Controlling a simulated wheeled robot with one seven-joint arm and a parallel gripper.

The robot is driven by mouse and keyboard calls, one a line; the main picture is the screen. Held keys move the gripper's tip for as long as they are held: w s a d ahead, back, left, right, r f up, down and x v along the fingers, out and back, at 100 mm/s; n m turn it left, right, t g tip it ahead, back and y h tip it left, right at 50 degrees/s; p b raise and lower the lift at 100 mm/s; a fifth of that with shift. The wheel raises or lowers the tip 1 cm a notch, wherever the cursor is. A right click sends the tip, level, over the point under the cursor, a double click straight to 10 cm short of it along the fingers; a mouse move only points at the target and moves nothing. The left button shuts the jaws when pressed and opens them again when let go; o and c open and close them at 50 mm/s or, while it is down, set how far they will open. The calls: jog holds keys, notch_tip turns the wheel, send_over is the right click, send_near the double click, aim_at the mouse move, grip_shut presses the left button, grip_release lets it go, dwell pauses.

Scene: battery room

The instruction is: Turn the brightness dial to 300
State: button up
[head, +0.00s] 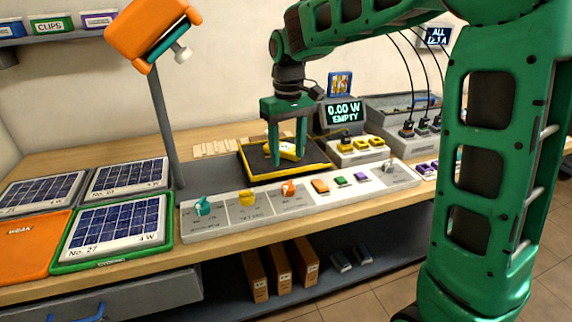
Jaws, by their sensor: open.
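The grey control panel (225,222) along the bench's front edge carries a teal dial (203,207), a yellow dial (247,198) and an orange dial (289,188). The printed labels and scale marks are too small to read surely, so I cannot tell which dial is brightness or its setting. My gripper (288,161) is open, pointing down over the black tray with a yellow rim (262,178), behind the orange dial and apart from all dials. A small yellow-and-white item (288,149) shows between the fingers; contact is unclear.
A display (345,112) reads "0.00 W EMPTY". An orange lamp head (150,30) on a grey post (163,120) stands left of my gripper. Solar panels (115,222) lie at left. Several small buttons (340,181) and a white switch (389,167) sit right of the dials.

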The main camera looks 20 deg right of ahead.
jog(key=shift+r, duration=0.45)
